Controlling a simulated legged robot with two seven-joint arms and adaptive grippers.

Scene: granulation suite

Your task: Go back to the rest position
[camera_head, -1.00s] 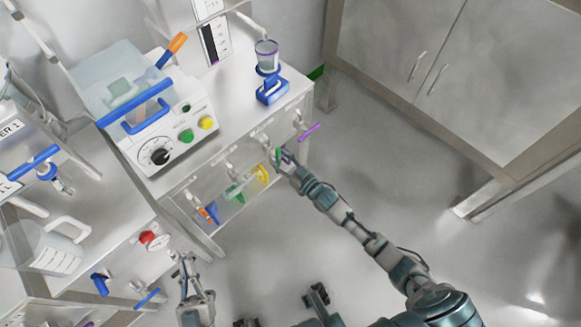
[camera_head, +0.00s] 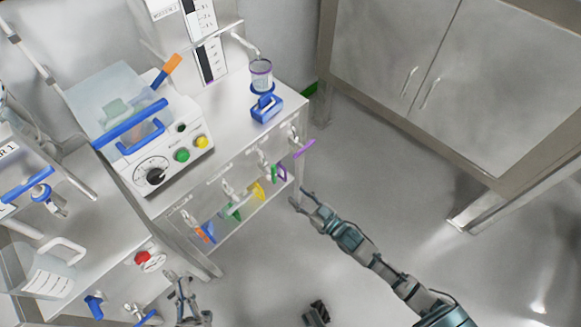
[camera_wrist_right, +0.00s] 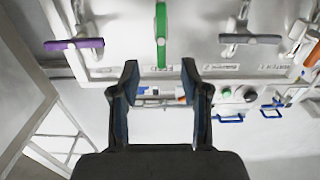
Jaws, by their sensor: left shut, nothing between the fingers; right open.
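My right gripper (camera_head: 306,198) is at the end of the arm from the lower right, just off the front of the bench. In the right wrist view it (camera_wrist_right: 160,72) is open and empty. A green valve handle (camera_wrist_right: 161,35) appears beyond its fingertips, apart from them, with a purple handle (camera_wrist_right: 77,44) to the left. My left gripper (camera_head: 180,284) is low at the left, in front of the left bench, shut and empty.
A control box (camera_head: 158,150) and a cup on a blue stand (camera_head: 266,106) stand on top. A cabinet (camera_head: 430,75) is at the right. The floor (camera_head: 380,190) between is clear.

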